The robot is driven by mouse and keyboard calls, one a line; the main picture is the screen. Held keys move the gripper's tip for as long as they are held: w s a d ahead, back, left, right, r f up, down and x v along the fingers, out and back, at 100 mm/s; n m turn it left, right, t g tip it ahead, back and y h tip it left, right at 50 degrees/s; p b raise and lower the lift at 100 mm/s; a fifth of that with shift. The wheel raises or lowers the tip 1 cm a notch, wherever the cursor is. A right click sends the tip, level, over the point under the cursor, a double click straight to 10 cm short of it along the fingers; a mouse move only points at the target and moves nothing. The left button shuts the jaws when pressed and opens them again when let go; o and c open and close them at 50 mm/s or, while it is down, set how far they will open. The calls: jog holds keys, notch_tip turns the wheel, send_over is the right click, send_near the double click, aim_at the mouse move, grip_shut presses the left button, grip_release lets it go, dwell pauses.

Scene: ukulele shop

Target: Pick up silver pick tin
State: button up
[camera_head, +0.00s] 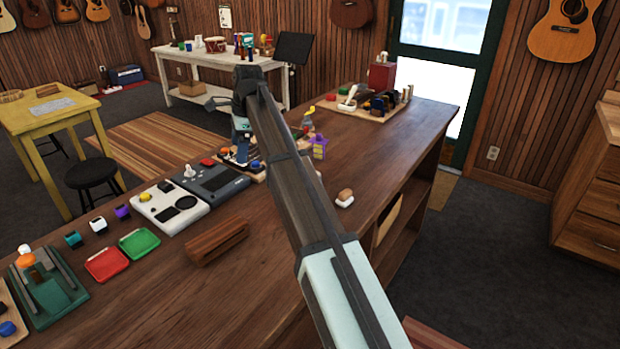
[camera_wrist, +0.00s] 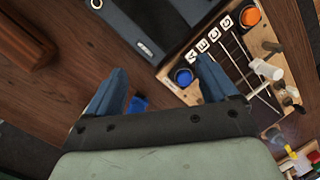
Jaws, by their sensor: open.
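I cannot pick out a silver pick tin in either view; it may be hidden behind my arm or too small to tell. My gripper (camera_wrist: 162,72) is open, pointing down over the dark wooden counter (camera_wrist: 110,30), with nothing between its fingers that I can see held. In the head view my gripper (camera_head: 241,138) is beyond the grey device, partly hidden by my arm. A small blue object (camera_wrist: 137,104) shows below and between the fingers. The right finger overlaps the edge of a wooden tray (camera_wrist: 172,82) with lettered tiles and blue and orange knobs.
A dark blue-grey device (camera_wrist: 150,25) lies just above the fingers in the wrist view. A white console (camera_head: 172,207), a wooden block (camera_head: 217,242), and red (camera_head: 106,264) and green (camera_head: 140,243) trays stand nearer. The counter's right front is mostly clear.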

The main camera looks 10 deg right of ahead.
jog(key=d+r+m+g+h, duration=0.1)
jog(key=d+r+m+h, duration=0.15)
jog(key=d, duration=1.85)
jog(key=shift+n, duration=0.25)
jog(key=f, duration=0.5)
jog(key=s+f, duration=0.1)
jog(key=f, duration=0.1)
jog(key=shift+d+f, duration=0.15)
jog(key=shift+f, duration=0.05)
jog(key=shift+w+f, duration=0.2)
jog(key=shift+f, duration=2.8)
jog(key=shift+c, duration=0.3)
jog(key=c, duration=1.1)
jog(key=shift+r, duration=0.1)
